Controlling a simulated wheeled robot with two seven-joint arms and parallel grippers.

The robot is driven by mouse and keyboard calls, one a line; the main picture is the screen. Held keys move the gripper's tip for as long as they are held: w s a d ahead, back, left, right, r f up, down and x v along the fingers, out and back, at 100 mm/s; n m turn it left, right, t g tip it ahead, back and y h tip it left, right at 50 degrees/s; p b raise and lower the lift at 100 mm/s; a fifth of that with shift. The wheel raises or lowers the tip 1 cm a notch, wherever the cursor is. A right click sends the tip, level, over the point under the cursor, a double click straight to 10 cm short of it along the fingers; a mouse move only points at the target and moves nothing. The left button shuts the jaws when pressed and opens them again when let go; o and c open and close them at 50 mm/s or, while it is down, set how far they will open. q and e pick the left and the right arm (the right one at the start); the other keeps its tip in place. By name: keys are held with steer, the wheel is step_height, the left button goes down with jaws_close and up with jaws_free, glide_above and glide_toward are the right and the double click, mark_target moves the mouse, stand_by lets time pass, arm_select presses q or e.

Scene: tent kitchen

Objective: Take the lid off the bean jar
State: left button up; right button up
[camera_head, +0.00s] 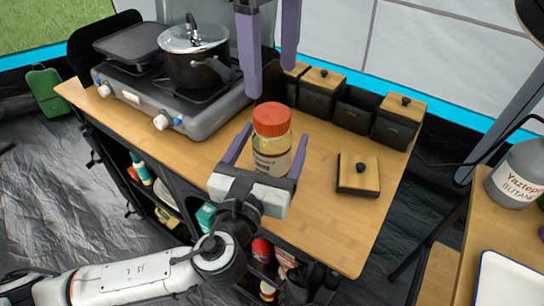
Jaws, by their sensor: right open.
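The bean jar (271,160) stands upright near the front edge of the wooden table, with pale contents and a label. Its red lid (272,119) sits on top. My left gripper (277,130) reaches in from the front, its purple fingers on either side of the jar. The fingers look spread wider than the jar, with a narrow gap on the right. The gripper body hides the jar's base. My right gripper (272,82) comes down from the top edge, open and empty, its fingertips pointing down above and behind the lid.
A gas stove (178,106) with a lidded pot (194,58) stands left of the jar. A small wooden-lidded box (358,175) lies to the right. A butane canister (519,173) and a white tray (508,280) are at far right.

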mark_target(272, 113)
arm_select(q)
jaws_close()
arm_select(e)
steer(key=m, duration=1.2)
steer(key=shift+a+m, duration=0.1)
steer(key=shift+m, duration=0.2)
steer(key=m, duration=0.6)
steer(key=shift+m, duration=0.4)
steer(key=m, duration=0.7)
steer(key=shift+f+m, duration=0.3)
steer(key=shift+f, duration=3.7)
